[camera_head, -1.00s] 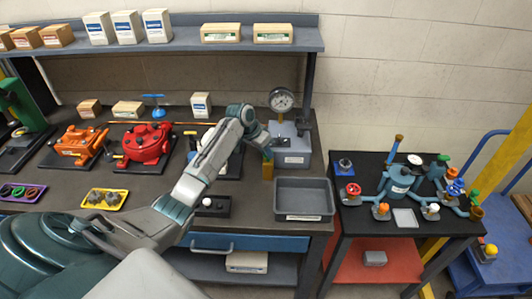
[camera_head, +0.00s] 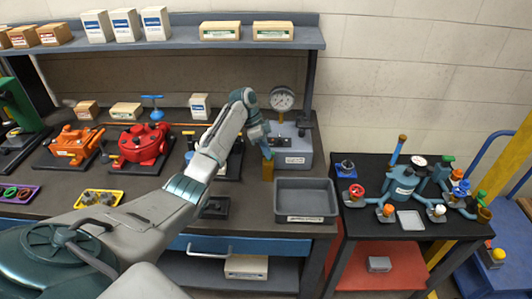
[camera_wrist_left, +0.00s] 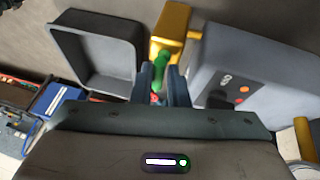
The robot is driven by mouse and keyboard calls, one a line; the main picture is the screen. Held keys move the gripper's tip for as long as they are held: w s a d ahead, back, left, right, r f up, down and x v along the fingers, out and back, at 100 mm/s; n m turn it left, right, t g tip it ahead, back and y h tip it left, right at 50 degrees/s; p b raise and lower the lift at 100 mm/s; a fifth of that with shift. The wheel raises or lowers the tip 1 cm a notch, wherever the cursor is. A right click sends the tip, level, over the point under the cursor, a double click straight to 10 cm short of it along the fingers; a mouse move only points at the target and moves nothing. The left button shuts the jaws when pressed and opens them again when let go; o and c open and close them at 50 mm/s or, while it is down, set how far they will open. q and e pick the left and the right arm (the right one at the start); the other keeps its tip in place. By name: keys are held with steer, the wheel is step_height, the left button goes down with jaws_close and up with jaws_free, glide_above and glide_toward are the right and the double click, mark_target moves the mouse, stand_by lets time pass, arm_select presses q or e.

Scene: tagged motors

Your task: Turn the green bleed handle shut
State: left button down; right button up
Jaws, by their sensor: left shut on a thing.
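The green bleed handle (camera_wrist_left: 159,62) shows in the left wrist view, at the front of a brass-yellow block (camera_wrist_left: 171,28). My left gripper (camera_wrist_left: 158,80) has its two fingers around the handle and is shut on it. In the head view the brass block (camera_head: 268,170) stands on the bench beside the grey gauge box (camera_head: 292,150). There my left gripper (camera_head: 265,150) comes down just above the block and hides the handle. The round gauge (camera_head: 283,99) rises from the box. My right gripper is not in view.
An empty grey bin (camera_head: 305,217) sits just in front of the block. The red pump (camera_head: 144,146) and orange pump (camera_head: 76,142) stand to the left. A black table (camera_head: 365,228) with valves is at the right.

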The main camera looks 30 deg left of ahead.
arm_select(q)
steer(key=shift+m, duration=0.3)
steer(key=c, duration=1.4)
jaws_free()
steer(key=shift+c, duration=0.2)
steer(key=shift+r, duration=0.1)
steer(key=shift+a+r+b, duration=0.2)
steer(key=shift+r+b, duration=0.05)
steer(key=shift+b, duration=0.15)
steer(key=v, duration=1)
steer(key=shift+p, duration=0.45)
